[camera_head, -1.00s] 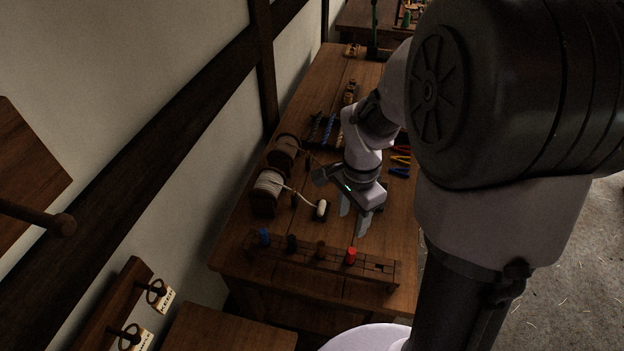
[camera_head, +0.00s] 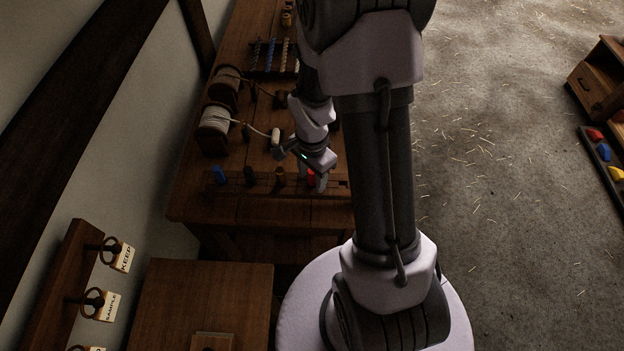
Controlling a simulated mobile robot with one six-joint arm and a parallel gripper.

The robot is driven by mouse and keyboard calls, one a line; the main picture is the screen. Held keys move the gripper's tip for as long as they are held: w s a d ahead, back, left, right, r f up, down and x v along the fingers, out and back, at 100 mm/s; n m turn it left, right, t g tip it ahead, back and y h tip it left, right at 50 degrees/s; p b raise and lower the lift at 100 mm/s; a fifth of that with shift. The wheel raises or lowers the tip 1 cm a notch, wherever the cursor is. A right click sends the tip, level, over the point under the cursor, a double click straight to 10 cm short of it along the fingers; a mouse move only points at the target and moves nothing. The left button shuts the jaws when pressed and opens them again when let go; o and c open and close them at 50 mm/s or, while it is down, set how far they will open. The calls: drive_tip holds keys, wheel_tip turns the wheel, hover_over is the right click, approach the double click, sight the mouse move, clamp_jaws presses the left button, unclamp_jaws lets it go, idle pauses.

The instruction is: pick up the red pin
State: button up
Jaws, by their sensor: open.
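The red pin (camera_head: 310,176) stands in the wooden rack (camera_head: 262,189) along the front edge of the workbench, at the right end of the row of pins. My gripper (camera_head: 316,183) is open, with its fingers pointing down at the red pin. The fingers cover part of the pin. I cannot tell from this view whether the pin is between the fingers or just behind them.
A blue pin (camera_head: 219,174) and dark and brown pins stand left in the same rack. Behind are spools of cord (camera_head: 214,125) with a pale cord end (camera_head: 275,135). A lower wooden table (camera_head: 200,295) and a wall rack with tagged hooks (camera_head: 75,270) are at lower left.

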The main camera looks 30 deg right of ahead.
drive_tip(key=shift+r, duration=0.1)
clamp_jaws()
wheel_tip(320, 180, up, 10)
drive_tip(key=p, duration=0.2)
drive_tip(key=shift+r+p, duration=0.1)
drive_tip(key=shift+p, duration=0.3)
